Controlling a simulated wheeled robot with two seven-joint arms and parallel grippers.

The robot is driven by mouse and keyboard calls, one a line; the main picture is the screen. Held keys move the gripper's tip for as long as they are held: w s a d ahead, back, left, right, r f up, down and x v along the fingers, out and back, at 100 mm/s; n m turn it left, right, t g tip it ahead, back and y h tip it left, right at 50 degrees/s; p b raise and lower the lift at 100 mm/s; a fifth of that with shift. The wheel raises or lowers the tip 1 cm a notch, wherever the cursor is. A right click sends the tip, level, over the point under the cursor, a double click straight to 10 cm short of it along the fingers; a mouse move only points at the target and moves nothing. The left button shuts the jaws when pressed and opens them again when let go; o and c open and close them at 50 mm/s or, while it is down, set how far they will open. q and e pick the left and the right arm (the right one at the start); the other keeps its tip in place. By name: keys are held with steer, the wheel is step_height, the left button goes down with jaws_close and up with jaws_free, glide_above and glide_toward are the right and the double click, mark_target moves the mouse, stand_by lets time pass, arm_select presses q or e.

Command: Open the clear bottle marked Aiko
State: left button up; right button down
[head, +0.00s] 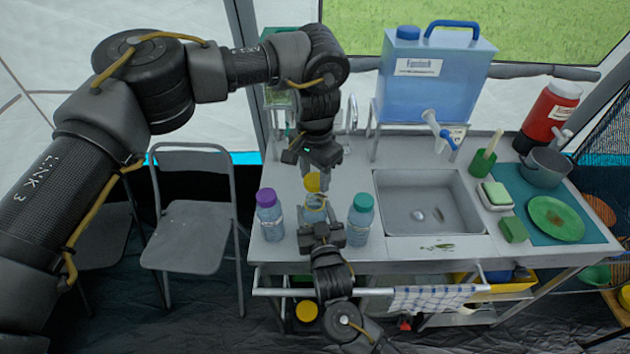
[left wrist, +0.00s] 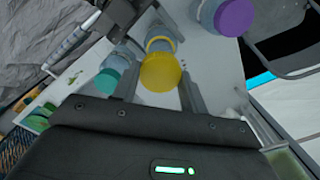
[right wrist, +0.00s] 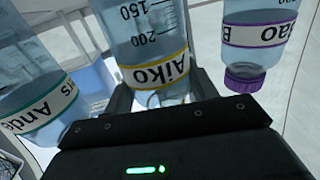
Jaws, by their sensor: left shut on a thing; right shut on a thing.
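The clear bottle marked Aiko (head: 314,214) stands upright on the counter between two other bottles. Its label with yellow edges faces the right wrist camera (right wrist: 155,72). Its yellow cap (head: 313,182) is at the top. My left gripper (head: 319,176) comes down from above and is shut on the yellow cap, which lies between its fingers in the left wrist view (left wrist: 160,72). My right gripper (head: 322,222) comes from the front, low down, and is shut on the bottle's body. I cannot tell whether the cap still sits on the neck.
A purple-capped bottle (head: 270,216) stands close on the left and a teal-capped bottle (head: 360,217) close on the right. The sink (head: 425,200) is further right. A blue water container (head: 432,80) stands behind it. A folding chair (head: 192,225) is left of the counter.

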steer(key=shift+c, duration=1.9)
jaws_free()
